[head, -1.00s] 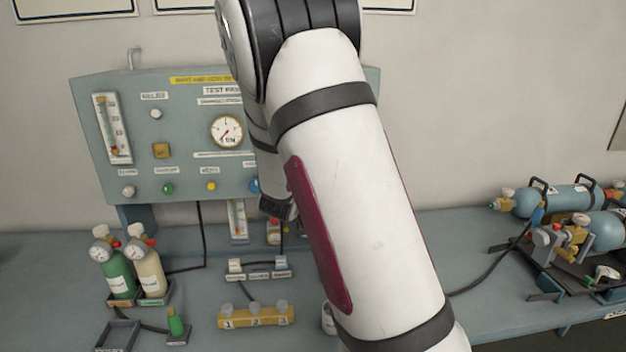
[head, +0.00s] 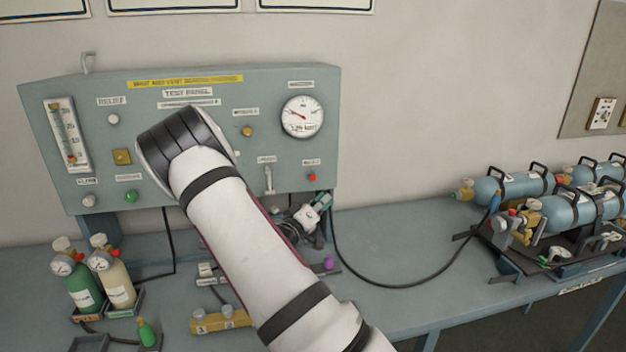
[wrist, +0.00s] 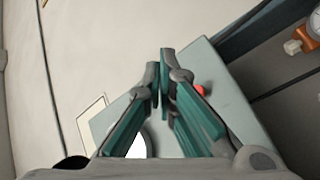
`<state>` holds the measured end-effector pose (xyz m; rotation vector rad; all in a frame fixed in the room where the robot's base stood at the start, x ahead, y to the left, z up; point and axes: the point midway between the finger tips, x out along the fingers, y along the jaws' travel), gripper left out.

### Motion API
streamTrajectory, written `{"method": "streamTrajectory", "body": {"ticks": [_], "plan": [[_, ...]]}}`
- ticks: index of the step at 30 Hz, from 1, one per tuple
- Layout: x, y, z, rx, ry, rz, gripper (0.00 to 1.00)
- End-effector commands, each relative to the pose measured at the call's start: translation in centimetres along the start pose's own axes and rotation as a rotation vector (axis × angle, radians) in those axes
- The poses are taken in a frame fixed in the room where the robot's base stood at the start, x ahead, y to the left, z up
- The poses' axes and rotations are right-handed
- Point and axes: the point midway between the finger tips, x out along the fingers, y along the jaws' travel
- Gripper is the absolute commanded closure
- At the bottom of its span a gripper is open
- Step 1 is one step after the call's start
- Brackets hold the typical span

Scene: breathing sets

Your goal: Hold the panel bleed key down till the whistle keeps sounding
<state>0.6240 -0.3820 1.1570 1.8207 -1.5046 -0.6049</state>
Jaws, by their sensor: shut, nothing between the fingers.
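The grey-green test panel (head: 215,100) stands at the back of the bench. A small red key (head: 311,177) sits at its lower right under a label too small to read; I cannot be sure it is the bleed key. A red knob (wrist: 199,89) also shows in the wrist view, right beside the fingers. My gripper (head: 322,203) is below and slightly right of the red key in the head view. In the wrist view my gripper (wrist: 160,75) is shut and empty, its fingertips together. I cannot tell whether it touches the panel. No whistle can be made out.
A round gauge (head: 302,117) is at the panel's upper right. My arm hides the panel's lower middle. Green (head: 83,287) and cream (head: 117,284) bottles stand at left, a yellow block (head: 205,322) in front. Blue cylinders (head: 515,186) lie at right. The bench between is mostly clear, crossed by a black hose.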

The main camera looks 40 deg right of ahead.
Motion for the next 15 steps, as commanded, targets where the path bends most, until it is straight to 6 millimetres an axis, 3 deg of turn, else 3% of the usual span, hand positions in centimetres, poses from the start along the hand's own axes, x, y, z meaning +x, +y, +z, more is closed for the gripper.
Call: {"method": "streamTrajectory", "body": {"ticks": [15], "plan": [[3.9,-3.1,-2.8,0.002,-0.001,-0.001,1.00]]}}
